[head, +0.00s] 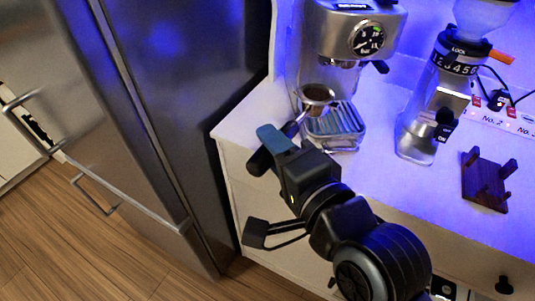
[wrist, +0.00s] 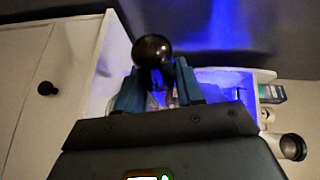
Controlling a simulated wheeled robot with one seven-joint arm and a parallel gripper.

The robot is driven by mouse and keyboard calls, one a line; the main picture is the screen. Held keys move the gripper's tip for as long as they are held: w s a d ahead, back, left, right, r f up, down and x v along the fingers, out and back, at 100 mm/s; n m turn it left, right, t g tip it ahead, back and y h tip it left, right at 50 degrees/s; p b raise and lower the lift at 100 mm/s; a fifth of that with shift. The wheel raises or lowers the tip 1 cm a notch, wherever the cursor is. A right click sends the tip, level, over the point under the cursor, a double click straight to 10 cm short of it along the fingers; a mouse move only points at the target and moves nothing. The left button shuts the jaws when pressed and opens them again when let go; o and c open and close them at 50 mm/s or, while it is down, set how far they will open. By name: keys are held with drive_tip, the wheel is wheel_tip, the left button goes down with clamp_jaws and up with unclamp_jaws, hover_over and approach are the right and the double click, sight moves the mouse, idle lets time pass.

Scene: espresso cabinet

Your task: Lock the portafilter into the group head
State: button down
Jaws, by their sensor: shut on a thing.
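The portafilter (head: 317,94) has a metal basket with brown coffee grounds in it. The basket is over the drip tray (head: 345,127), below the front of the espresso machine (head: 325,30), and looks apart from it. The underside of the group head (head: 338,63) is mostly hidden by the machine's body. My gripper (head: 272,148) is shut on the portafilter's dark handle, in front of the machine. In the wrist view the round black handle end (wrist: 152,50) sticks up between the blue fingers; the basket is hidden there.
A grinder (head: 440,100) stands to the right of the machine. A dark wooden stand with pegs (head: 485,180) is farther right on the white counter (head: 385,175). A steel fridge (head: 200,70) stands close on the left. Cables and a power strip (head: 500,118) lie at the back right.

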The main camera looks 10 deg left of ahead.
sight(314, 103)
drive_tip(key=shift+w+d+b, duration=0.15)
drive_tip(key=shift+w+d, duration=0.7)
drive_tip(key=shift+w, duration=0.9)
drive_tip(key=shift+w+d+b, duration=0.1)
drive_tip(key=shift+w+d, duration=0.7)
drive_tip(key=shift+w, duration=0.9)
drive_tip(key=shift+w+d+b, duration=0.15)
drive_tip(key=shift+w+d, duration=0.7)
drive_tip(key=shift+w, duration=0.9)
drive_tip(key=shift+r+p, duration=0.9)
drive_tip(key=shift+p, duration=0.15)
drive_tip(key=shift+r+p, duration=0.35)
drive_tip(key=shift+r, duration=0.55)
drive_tip(key=shift+d, duration=0.15)
drive_tip(key=shift+s+d+f+n+g+y+b, duration=0.15)
drive_tip(key=shift+s+d+n+g+y+b, duration=0.1)
drive_tip(key=shift+d+n+g+y+b, duration=0.4)
drive_tip(key=shift+s+d+n+g+y+b, duration=0.2)
drive_tip(key=shift+d+n+g+y+b, duration=0.35)
drive_tip(key=shift+d+n+g+y, duration=0.2)
drive_tip(key=shift+s+d+n+g+y+b, duration=0.15)
drive_tip(key=shift+d+n+g+y+b, duration=0.4)
drive_tip(key=shift+d, duration=0.25)
drive_tip(key=shift+d+n, duration=0.2)
drive_tip(key=shift+n, duration=0.05)
